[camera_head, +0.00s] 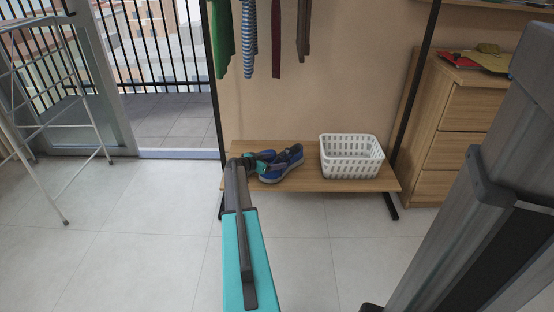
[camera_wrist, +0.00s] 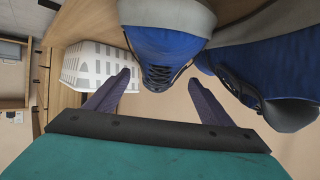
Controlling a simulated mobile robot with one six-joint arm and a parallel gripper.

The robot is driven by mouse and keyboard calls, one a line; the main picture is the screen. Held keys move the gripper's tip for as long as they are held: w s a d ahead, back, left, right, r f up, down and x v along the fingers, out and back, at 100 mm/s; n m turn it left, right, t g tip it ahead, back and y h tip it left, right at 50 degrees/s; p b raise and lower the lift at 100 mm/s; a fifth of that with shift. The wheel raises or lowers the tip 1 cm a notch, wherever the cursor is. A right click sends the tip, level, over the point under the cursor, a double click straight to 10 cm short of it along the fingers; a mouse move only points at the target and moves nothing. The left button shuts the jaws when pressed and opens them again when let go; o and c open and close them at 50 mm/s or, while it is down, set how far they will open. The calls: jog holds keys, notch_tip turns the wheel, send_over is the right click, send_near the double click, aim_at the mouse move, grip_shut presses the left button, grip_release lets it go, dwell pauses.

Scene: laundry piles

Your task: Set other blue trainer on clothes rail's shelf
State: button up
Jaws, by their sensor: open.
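Two blue trainers with grey soles and dark laces fill the upper part of the wrist view. One trainer (camera_wrist: 165,45) lies straight ahead of my gripper (camera_wrist: 158,85), close to the space between its fingertips. The other trainer (camera_wrist: 275,60) is beside it at the right. In the head view a blue trainer (camera_head: 285,164) rests on the wooden shelf (camera_head: 310,184) of the clothes rail. My gripper (camera_head: 262,161) is open at the trainers and partly hides them there. I cannot tell whether a finger touches a trainer.
A white basket (camera_head: 351,157) stands on the shelf, right of the trainers. Clothes (camera_head: 249,38) hang above. A wooden drawer unit (camera_head: 468,128) stands at right and a drying rack (camera_head: 45,110) at left. The tiled floor in front is clear.

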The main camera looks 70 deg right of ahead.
jog(key=p+v, duration=0.2)
jog(key=v, duration=0.7)
jog(key=shift+a+r, duration=0.15)
jog(key=shift+a, duration=0.1)
dwell(0.4)
